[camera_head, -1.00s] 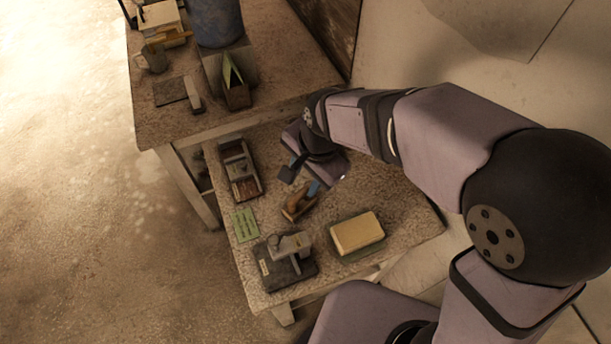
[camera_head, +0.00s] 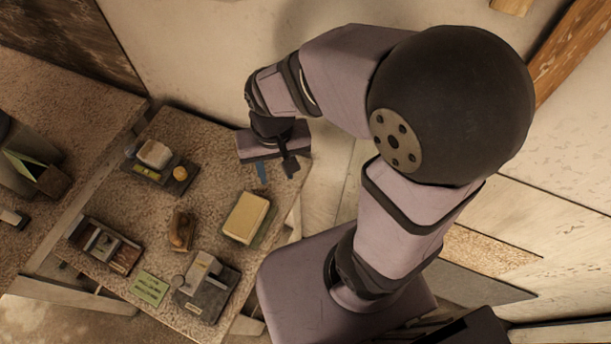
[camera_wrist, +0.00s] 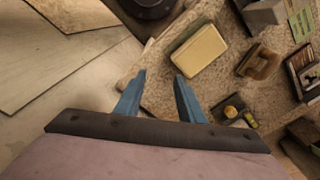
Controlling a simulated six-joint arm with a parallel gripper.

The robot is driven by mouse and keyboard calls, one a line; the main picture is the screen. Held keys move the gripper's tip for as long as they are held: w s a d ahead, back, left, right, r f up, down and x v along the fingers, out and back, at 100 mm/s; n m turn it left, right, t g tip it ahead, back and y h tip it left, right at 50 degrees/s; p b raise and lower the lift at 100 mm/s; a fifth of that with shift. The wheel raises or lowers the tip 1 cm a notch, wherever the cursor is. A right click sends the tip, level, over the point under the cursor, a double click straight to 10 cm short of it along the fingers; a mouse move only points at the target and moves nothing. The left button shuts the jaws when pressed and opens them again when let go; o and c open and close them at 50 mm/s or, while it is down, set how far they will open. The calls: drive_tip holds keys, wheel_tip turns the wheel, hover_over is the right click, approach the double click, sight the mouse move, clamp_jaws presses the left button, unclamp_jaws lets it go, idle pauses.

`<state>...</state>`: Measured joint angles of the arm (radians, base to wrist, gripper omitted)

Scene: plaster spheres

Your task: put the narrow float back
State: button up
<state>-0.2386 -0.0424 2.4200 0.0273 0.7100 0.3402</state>
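A small brown wooden float (camera_head: 181,230), which I take to be the narrow float, lies on the speckled tabletop left of the yellow sponge block. It also shows in the wrist view (camera_wrist: 259,63), right of the sponge. My gripper (camera_head: 275,172) is above the table's far right corner, well apart from the float. In the wrist view my gripper (camera_wrist: 158,82) has its two blue fingers spread with nothing between them. A dark tray with slots and tools (camera_head: 104,245) stands at the table's left edge. Whether one slot fits the float I cannot tell.
The yellow sponge block (camera_head: 246,216) rests on a green base. A grey block-like device (camera_head: 207,288) and a green card (camera_head: 149,289) are at the front. A dark tray with a white lump and a yellow knob (camera_head: 160,166) is at the back. Tabletop between them is bare.

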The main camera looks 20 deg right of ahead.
drive_tip(key=s+d+f+n, duration=0.1)
drive_tip(key=s+d, duration=0.3)
drive_tip(key=d, duration=0.3)
drive_tip(key=shift+s+g, duration=0.15)
drive_tip(key=shift+g, duration=0.15)
